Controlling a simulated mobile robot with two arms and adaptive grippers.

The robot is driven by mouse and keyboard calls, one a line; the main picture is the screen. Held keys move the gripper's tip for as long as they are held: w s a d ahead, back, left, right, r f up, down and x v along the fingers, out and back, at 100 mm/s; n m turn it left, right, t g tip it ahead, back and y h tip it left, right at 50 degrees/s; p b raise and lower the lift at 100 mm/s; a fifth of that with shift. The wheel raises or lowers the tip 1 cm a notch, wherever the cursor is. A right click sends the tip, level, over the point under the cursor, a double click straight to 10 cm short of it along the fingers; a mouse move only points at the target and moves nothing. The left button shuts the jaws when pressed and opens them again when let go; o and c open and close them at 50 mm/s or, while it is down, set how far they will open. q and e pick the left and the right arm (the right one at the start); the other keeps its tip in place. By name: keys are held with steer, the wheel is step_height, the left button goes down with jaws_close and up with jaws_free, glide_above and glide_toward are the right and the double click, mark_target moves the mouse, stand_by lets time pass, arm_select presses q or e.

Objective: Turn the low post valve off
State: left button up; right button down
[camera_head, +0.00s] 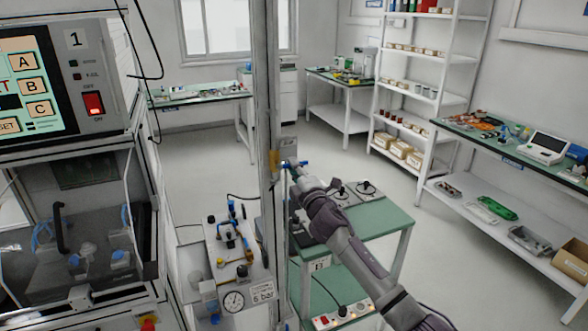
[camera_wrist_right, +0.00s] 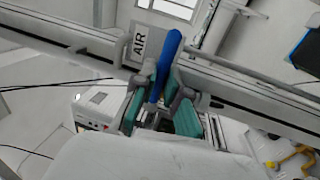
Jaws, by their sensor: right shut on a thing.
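A valve with a blue lever handle (camera_head: 292,163) is on the grey upright post (camera_head: 265,110) in the head view. In the right wrist view the blue handle (camera_wrist_right: 169,58) lies across the line of the post (camera_wrist_right: 240,82), beside a label reading AIR (camera_wrist_right: 139,44). My right gripper (camera_head: 297,170) is at the valve. Its teal-padded fingers (camera_wrist_right: 160,92) are on both sides of the handle and shut on it. The valve body is mostly hidden behind the fingers. My left gripper is not in view.
A green-topped table (camera_head: 375,222) with black-knobbed devices stands below my right arm. A panel with a pressure gauge (camera_head: 234,301) is left of the post's lower part. A test cabinet (camera_head: 75,90) stands at the left. Open floor (camera_head: 330,150) lies behind the post.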

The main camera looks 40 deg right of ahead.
steer(key=shift+n, duration=0.3)
steer(key=c, duration=1.2)
jaws_free()
steer(key=v, duration=1.2)
